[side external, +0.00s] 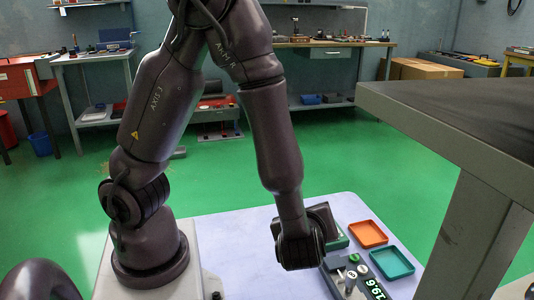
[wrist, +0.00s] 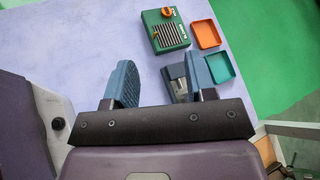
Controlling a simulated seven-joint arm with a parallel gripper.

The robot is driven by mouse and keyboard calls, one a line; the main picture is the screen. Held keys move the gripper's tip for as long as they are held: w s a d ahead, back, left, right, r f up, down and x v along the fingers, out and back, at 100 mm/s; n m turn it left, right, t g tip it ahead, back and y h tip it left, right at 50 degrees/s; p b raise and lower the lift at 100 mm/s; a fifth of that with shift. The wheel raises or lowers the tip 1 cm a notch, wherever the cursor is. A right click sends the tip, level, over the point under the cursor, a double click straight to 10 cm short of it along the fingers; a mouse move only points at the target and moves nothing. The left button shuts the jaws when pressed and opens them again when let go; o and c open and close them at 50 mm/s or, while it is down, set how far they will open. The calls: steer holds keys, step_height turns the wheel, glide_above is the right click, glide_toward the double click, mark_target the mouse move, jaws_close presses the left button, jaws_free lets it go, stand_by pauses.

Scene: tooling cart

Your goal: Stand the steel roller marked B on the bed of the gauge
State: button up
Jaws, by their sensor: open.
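In the side view, the dark gauge (side external: 374,288) with a lit "19.6" readout is at the lower right of the pale cart top. A small upright cylinder with a pale round top (side external: 351,272) stands beside the readout; its mark is too small to read, so I cannot tell if it is roller B. My gripper's fingers are hidden behind my wrist in the side view. In the wrist view my gripper (wrist: 161,75) is open, its blue-grey fingers apart. A dark grey part (wrist: 176,80) shows beside the right finger, mostly hidden; I cannot tell what it is.
An orange tray (wrist: 206,34) and a teal tray (wrist: 219,68) lie at the cart's edge, both apparently empty. A green box (wrist: 166,31) with a ribbed face and orange knob is left of them. The cart top (wrist: 60,50) left of the box is clear. A grey bench (side external: 450,100) stands at right.

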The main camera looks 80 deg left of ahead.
steer(key=s+r+n+h, duration=0.4)
steer(key=r+n+h, duration=0.1)
steer(key=r+n, duration=0.3)
steer(key=s+a+r+n+h, duration=0.1)
steer(key=s+r+n+h, duration=0.2)
steer(key=r+n+h, duration=0.3)
steer(key=r+n, duration=0.2)
steer(key=n, duration=0.2)
steer(key=shift+s+n, duration=0.3)
steer(key=shift+s, duration=0.05)
stand_by(0.9)
